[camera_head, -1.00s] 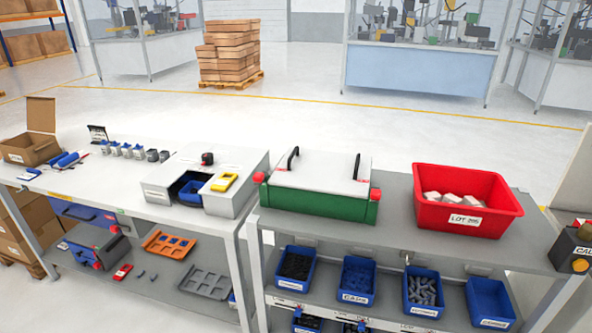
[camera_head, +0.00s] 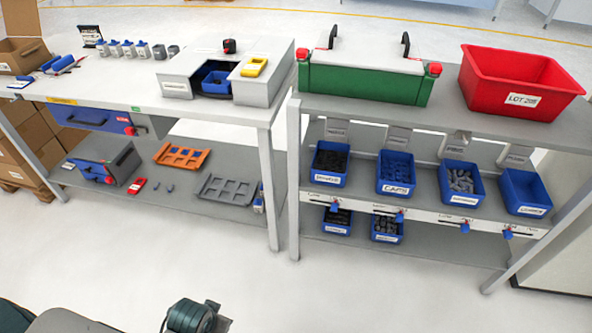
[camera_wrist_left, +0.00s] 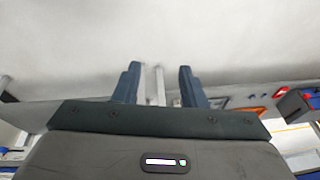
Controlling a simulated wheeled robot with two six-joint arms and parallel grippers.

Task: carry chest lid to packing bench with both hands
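The chest lid (camera_head: 370,62) is a pale flat panel with two black upright handles (camera_head: 333,36) (camera_head: 406,43). It lies on the green chest (camera_head: 365,85), which has red corner pieces and stands on the right-hand grey bench. The left-hand bench (camera_head: 140,100), with an open carton at its far left, may be the packing bench. In the left wrist view my left gripper (camera_wrist_left: 158,82) has its two dark fingers apart with nothing held between them. It is well away from the lid. My right gripper is not visible.
A red bin (camera_head: 520,80) stands right of the chest. A grey box unit (camera_head: 222,78) with a yellow device stands on the left bench near the gap between benches. Blue bins (camera_head: 395,172) fill the shelf below the chest. Floor in front is clear.

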